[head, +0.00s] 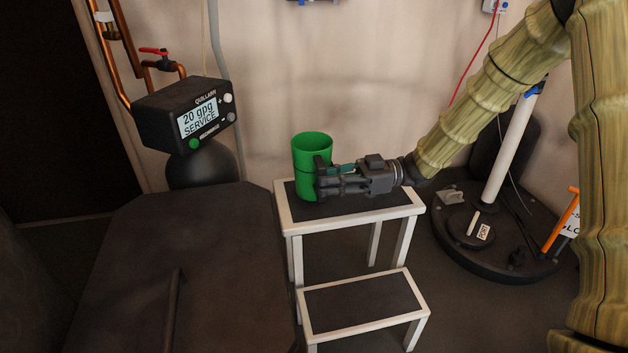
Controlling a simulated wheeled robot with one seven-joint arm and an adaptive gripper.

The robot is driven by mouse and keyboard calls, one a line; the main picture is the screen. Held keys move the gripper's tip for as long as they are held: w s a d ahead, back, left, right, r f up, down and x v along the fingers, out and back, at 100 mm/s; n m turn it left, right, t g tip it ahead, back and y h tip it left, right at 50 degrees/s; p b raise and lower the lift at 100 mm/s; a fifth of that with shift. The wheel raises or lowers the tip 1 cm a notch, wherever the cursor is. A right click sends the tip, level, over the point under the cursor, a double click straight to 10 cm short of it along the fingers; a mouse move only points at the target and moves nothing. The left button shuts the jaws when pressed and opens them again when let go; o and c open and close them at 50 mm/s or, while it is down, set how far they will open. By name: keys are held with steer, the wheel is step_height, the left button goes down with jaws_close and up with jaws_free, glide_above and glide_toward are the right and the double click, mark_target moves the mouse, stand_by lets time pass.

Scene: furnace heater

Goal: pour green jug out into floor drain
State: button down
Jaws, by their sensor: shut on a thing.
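The green jug (311,146) is a round, open-topped vessel standing upright at the top of the white step stool (350,225). I cannot tell whether its base touches the stool's dark top tread. My gripper (325,182) comes in from the right, level, and is shut on the jug's right side at its lower half. The jug's contents are hidden. I see no floor drain that I can make out clearly.
A dark softener unit with a display (188,113) stands at the left, with a large dark cabinet (190,270) in front of it. A round black lid with a white pipe (507,150) is on the floor at the right. Copper pipes (118,55) run up the left wall.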

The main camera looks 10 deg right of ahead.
steer(key=shift+r, duration=0.2)
steer(key=shift+r+p, duration=1.35)
steer(key=shift+p, duration=0.6)
